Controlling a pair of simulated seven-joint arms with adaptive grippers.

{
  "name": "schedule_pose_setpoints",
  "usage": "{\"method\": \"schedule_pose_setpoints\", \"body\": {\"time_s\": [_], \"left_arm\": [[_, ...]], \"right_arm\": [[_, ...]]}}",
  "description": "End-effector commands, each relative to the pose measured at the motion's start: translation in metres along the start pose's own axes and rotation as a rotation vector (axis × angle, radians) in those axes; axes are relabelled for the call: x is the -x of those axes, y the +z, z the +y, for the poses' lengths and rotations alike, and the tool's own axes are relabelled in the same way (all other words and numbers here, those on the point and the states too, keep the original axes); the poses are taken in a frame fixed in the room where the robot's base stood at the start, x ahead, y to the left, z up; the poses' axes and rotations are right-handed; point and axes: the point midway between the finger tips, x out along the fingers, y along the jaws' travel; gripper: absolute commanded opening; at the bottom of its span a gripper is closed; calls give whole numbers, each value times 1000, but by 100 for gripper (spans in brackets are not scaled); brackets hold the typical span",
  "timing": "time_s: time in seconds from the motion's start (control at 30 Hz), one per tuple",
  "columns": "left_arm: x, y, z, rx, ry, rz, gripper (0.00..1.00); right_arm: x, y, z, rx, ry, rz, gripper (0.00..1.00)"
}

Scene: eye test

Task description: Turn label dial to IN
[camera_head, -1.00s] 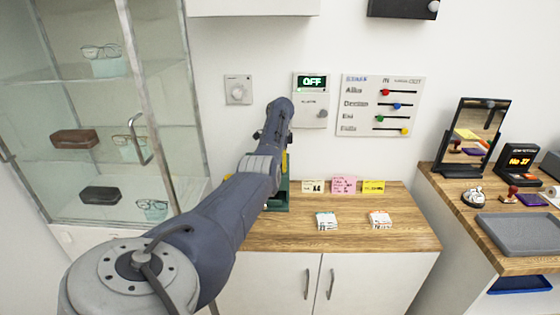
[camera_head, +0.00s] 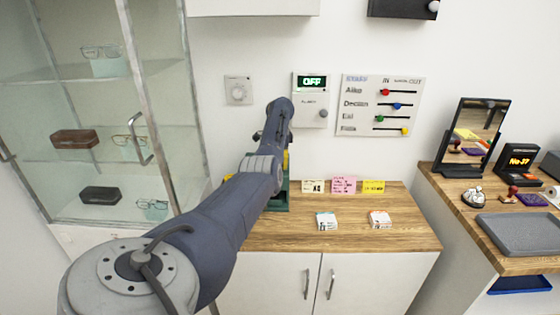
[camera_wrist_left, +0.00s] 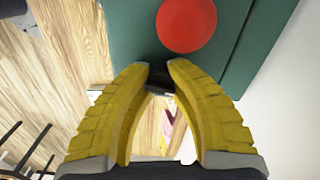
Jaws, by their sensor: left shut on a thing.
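A green device (camera_head: 282,199) stands on the wooden counter, mostly hidden behind my left arm in the head view. The left wrist view shows its green face (camera_wrist_left: 255,45) with a round red part (camera_wrist_left: 187,24). My left gripper (camera_wrist_left: 158,68) has yellow fingers, its tips close together at the edge of the green face. It is shut on a small dark part (camera_wrist_left: 158,87), mostly hidden between the fingers. This may be the label dial, but I see no IN marking on it. In the head view the gripper is largely hidden by its arm. My right gripper is not in view.
Small cards (camera_head: 343,185) stand at the counter's back, and two small stacks (camera_head: 327,221) lie on it. On the wall are a grey dial plate (camera_head: 239,90), an OFF display (camera_head: 311,82) and a slider board (camera_head: 382,105). A glass cabinet (camera_head: 105,110) stands left.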

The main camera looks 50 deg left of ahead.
Motion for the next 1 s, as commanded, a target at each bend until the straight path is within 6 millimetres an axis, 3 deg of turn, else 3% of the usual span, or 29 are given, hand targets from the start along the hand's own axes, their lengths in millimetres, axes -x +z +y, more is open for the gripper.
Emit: {"method": "schedule_pose_setpoints", "body": {"time_s": [0.2,0.57,0.6,0.87,1.0], "left_arm": [[0,0,0,157,0,1,0],[0,0,0,188,0,0,0],[0,0,0,187,0,0,20],[0,0,0,187,0,0,51],[0,0,0,187,0,0,52]], "right_arm": [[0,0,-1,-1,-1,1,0],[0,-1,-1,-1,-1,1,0],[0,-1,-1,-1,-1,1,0],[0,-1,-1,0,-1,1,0],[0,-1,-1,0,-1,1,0]]}}
